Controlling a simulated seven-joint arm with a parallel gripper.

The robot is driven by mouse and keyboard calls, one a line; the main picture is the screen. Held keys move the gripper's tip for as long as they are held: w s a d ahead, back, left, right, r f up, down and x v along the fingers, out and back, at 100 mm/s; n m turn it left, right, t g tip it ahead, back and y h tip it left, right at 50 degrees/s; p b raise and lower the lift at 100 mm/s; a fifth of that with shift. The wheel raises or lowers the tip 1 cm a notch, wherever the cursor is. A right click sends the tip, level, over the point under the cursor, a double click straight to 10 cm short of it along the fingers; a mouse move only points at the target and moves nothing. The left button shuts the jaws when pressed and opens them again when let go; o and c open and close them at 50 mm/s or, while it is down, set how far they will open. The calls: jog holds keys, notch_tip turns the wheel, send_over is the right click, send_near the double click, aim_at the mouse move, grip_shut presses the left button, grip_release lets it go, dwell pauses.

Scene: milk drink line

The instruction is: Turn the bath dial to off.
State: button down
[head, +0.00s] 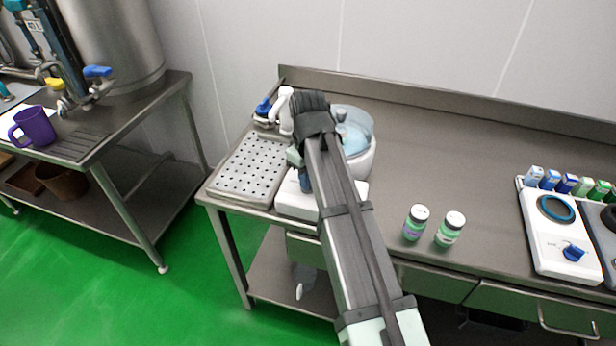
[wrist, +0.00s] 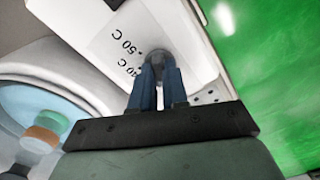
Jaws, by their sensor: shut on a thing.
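The bath (head: 357,150) is a white round unit with a clear lid and bluish inside, partly behind my arm. Its white front panel (head: 290,200) juts toward the table's front edge. In the wrist view the panel (wrist: 95,18) bears the printed marks 40 C and 50 C. The grey round dial (wrist: 158,58) sits on this panel, partly covered by my fingers. My gripper (wrist: 159,82) is shut on the dial, with its blue fingers close together. Where the dial points cannot be told.
A perforated drain tray (head: 250,168) lies left of the bath. Two green bottles with white caps (head: 415,222) (head: 450,229) stand right of my arm. A white hotplate (head: 560,240) with a blue knob and several small vials are at the right. Bare steel lies between.

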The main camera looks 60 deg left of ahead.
jog(key=shift+n, duration=0.6)
jog(key=c, duration=1.1)
grip_release()
jog(key=shift+c, duration=0.2)
jog(key=shift+r, duration=0.1)
notch_tip(320, 180, up, 14)
jog(key=shift+f, duration=0.2)
